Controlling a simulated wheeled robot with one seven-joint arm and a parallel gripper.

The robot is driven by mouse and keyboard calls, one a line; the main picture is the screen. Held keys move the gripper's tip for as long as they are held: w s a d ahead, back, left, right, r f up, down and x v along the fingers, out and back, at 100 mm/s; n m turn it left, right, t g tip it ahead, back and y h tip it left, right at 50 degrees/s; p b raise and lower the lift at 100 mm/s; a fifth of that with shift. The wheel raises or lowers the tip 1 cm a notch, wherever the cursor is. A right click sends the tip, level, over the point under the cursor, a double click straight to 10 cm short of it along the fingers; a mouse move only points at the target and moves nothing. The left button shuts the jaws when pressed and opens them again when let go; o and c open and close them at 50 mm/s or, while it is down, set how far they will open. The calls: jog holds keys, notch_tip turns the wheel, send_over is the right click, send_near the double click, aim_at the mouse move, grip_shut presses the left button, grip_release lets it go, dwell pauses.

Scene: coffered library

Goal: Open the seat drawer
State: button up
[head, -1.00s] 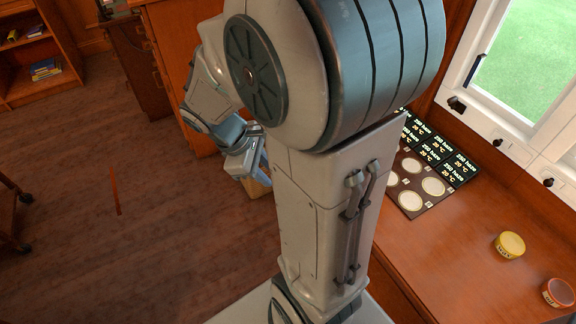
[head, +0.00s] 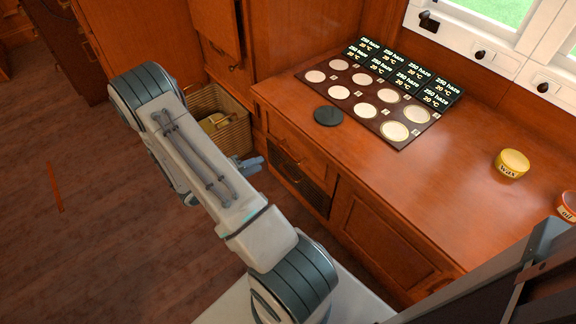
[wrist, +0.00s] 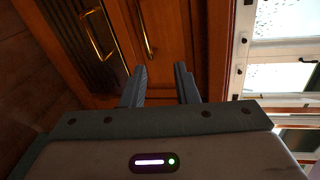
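The wooden window seat (head: 420,190) has a narrow upper drawer (head: 305,152) at its left end, with a thin brass handle. Below it is a darker panel (head: 312,192) with another brass handle (head: 290,179). In the wrist view, turned sideways, the wooden drawer's handle (wrist: 147,30) lies ahead between the finger lines, and the dark panel's handle (wrist: 98,36) is to its left. My gripper (wrist: 160,72) is open and empty, apart from both handles. In the head view my gripper (head: 252,164) is partly hidden by my arm, in front of the seat's left end.
A wicker basket (head: 222,118) stands on the floor left of the seat. On the seat top are a tray of round pale discs (head: 395,131), dark label cards (head: 385,68), a black disc (head: 328,115) and a yellow tin (head: 512,163). Open floor (head: 90,220) lies left.

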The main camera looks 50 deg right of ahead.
aim_at(287, 156)
jog(key=shift+n+t, duration=0.4)
jog(key=shift+n, duration=0.5)
jog(key=shift+a+f+b+x, duration=0.1)
jog(key=shift+f+b+x, duration=0.55)
jog(key=shift+x, duration=1.8)
jog(key=shift+a+f+b+x, duration=0.15)
jog(key=shift+b+x, duration=0.9)
jog(key=shift+x, duration=1.4)
jog(key=shift+a+f+b+x, duration=0.1)
jog(key=shift+f+b+x, duration=0.55)
jog(key=shift+x, duration=1.85)
jog(key=shift+w+r, duration=0.15)
jog(key=shift+r, duration=0.1)
grip_shut()
